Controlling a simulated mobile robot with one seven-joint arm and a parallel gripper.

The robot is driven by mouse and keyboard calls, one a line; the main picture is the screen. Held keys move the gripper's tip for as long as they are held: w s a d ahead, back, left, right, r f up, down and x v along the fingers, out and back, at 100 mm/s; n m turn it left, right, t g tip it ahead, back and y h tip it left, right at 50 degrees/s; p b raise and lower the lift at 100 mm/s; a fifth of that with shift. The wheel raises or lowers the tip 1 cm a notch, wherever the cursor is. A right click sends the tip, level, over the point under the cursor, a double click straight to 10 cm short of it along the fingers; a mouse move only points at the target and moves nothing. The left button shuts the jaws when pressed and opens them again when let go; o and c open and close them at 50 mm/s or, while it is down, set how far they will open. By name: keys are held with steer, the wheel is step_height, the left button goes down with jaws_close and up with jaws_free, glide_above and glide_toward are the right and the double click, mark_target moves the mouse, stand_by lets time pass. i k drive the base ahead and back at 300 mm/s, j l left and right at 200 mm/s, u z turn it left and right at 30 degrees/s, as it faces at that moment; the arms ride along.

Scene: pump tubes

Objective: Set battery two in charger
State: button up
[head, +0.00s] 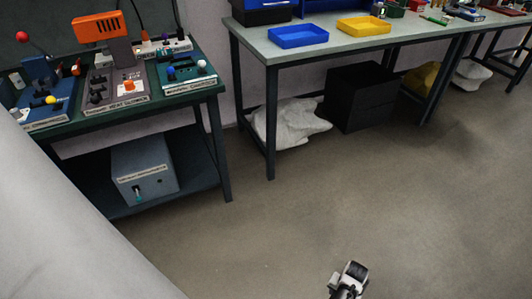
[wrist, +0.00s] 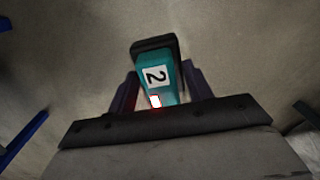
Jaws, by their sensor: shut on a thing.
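Battery two (wrist: 158,78) is a teal block with a black cap and a white label reading "2"; a small lit red-and-white spot shows near its lower end. My gripper (wrist: 160,92) is shut on it, with dark fingers on either side, in the wrist view. Below the fingers is a dark bar. In the head view a white and black piece, likely part of my arm, shows at the bottom edge, and the battery cannot be made out there. I cannot tell for sure which device is the charger.
A dark green bench (head: 180,95) at left holds several labelled devices and an orange unit (head: 97,28). A grey box (head: 143,170) stands on its lower shelf. A second bench (head: 350,48) bears blue and yellow trays; a black box (head: 360,97) is beneath. The floor in front is clear.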

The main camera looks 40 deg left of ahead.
mark_target(185, 72)
steer(key=i+j+u, duration=0.25)
steer(key=u, duration=0.15)
steer(key=i+j+u, duration=0.35)
steer(key=k+l, duration=0.05)
